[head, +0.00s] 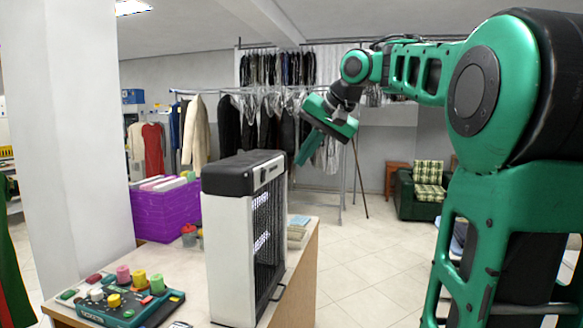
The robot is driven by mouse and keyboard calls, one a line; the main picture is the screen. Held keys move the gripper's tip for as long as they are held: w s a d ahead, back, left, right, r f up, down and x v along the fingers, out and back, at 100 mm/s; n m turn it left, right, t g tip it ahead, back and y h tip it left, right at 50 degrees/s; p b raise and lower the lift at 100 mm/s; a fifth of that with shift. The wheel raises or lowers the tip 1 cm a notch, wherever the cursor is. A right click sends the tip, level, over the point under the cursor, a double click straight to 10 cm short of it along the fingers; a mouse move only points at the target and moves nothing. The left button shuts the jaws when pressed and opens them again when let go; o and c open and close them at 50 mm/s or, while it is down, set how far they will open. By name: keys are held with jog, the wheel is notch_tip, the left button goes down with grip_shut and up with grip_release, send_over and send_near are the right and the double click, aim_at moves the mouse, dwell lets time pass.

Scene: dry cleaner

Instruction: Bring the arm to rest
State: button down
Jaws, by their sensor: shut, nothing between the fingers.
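My green and black arm reaches in from the right side of the head view, raised and stretched to the left across the room. My gripper (308,150) hangs at its end, angled down and to the left. It is shut and empty, in the air above and to the right of the tall black and white appliance (231,255). In the picture it overlaps the hanging clothes behind it. It touches nothing that I can see.
The appliance stands on a counter (305,270) with a teal device (128,305) bearing coloured knobs and a purple crate (165,212). Clothes racks (270,120) stand behind. A green armchair (421,190) sits at the back right. Tiled floor (365,265) beside the counter is clear.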

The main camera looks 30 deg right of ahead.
jog(key=shift+s+r, duration=0.2)
jog(key=shift+s, duration=0.05)
jog(key=s+a+f+n+g, duration=0.1)
jog(key=s+f+g, duration=0.3)
jog(key=s+f, duration=1)
jog(key=s+a+f+n+g+h, duration=0.1)
jog(key=s+a+f+g, duration=0.2)
jog(key=s+f, duration=1.2)
notch_tip(320, 180, down, 5)
jog(key=shift+s+a+r+n+g, duration=0.1)
jog(key=shift+s+a+n+g, duration=0.2)
jog(key=shift+n+g, duration=0.15)
